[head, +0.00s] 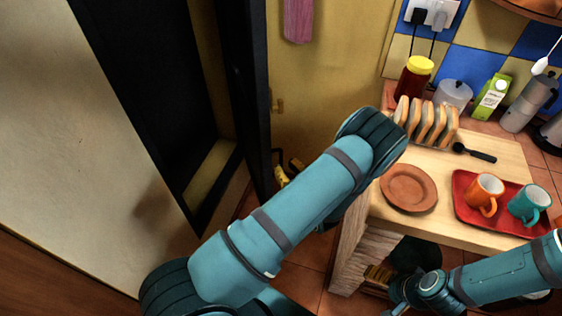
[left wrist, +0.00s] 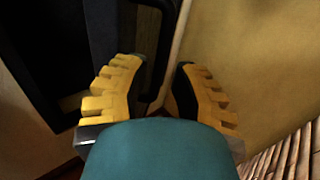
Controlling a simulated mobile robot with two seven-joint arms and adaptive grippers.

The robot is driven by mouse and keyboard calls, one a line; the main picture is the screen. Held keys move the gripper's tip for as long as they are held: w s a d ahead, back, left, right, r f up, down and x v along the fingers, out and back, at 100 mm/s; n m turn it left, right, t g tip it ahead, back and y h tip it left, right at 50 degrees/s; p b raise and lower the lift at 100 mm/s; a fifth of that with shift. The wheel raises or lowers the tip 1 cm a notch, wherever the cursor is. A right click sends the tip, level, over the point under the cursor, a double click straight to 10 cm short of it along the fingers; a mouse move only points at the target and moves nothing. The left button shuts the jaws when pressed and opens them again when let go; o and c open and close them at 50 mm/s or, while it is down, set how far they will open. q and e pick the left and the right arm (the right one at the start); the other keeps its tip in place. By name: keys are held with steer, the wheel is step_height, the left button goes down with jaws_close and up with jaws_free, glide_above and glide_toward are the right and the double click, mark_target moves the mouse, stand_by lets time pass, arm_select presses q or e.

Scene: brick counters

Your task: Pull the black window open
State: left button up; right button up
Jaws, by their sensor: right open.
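The black window (head: 252,90) shows as a tall dark frame left of centre in the head view, its near edge beside the yellow wall. In the left wrist view, its dark panel (left wrist: 60,45) fills the upper left, and a black bar handle (left wrist: 168,45) runs down from the top. My left gripper (head: 287,172) is low beside the frame, partly hidden by my forearm. Its yellow fingers (left wrist: 158,72) are apart, with the handle's lower end showing between them; contact cannot be told. My right gripper (head: 380,274) is open, low beside the counter, and partly hidden.
A wooden counter (head: 459,225) at right bears a brown plate (head: 409,187), a toast rack (head: 426,122) and a red tray (head: 462,205) with an orange mug (head: 484,192) and a teal mug (head: 528,205). A pink cloth (head: 298,20) hangs on the wall.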

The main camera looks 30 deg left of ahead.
mark_target(281, 161)
arm_select(q)
steer(key=shift+x, duration=1.75)
arm_select(e)
steer(key=shift+f, duration=0.2)
